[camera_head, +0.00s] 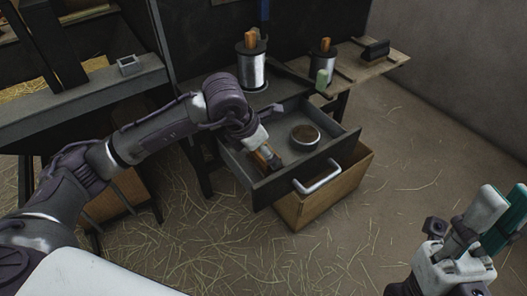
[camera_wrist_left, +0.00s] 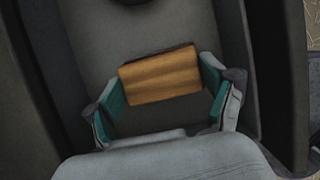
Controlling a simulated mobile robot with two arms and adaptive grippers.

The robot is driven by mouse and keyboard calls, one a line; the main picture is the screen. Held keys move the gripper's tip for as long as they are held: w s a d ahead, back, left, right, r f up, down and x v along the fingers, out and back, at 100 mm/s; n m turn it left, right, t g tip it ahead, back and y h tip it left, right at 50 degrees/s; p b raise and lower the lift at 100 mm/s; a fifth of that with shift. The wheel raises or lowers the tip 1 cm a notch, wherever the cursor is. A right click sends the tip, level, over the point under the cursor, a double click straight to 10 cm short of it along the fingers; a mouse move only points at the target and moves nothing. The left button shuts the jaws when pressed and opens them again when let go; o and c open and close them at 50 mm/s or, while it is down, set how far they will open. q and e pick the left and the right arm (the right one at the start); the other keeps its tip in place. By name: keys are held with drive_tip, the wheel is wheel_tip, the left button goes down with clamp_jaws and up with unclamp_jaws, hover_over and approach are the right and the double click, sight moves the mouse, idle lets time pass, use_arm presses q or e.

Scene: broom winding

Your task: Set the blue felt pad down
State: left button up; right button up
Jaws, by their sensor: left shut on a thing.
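I do not make out a blue felt pad in either view. My left gripper (camera_head: 264,150) reaches down into the open grey drawer (camera_head: 309,164). It is shut on a wooden block (camera_wrist_left: 161,76), which has a dark edge and sits between the teal finger pads in the left wrist view. I cannot tell whether the block touches the drawer floor. My right gripper (camera_head: 499,213) is at the lower right, away from the drawer, with its fingers apart and nothing seen between them.
A round tin (camera_head: 305,137) with brown contents stands in the drawer, right of my left gripper. On the bench behind are two metal cans (camera_head: 251,70) (camera_head: 322,61), a pale green block (camera_head: 321,80) and a dark brush (camera_head: 375,50). Straw litters the floor (camera_head: 190,240).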

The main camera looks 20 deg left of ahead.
use_arm(q)
drive_tip(key=shift+f, duration=0.1)
drive_tip(key=o, duration=0.9)
drive_tip(key=shift+c, duration=0.2)
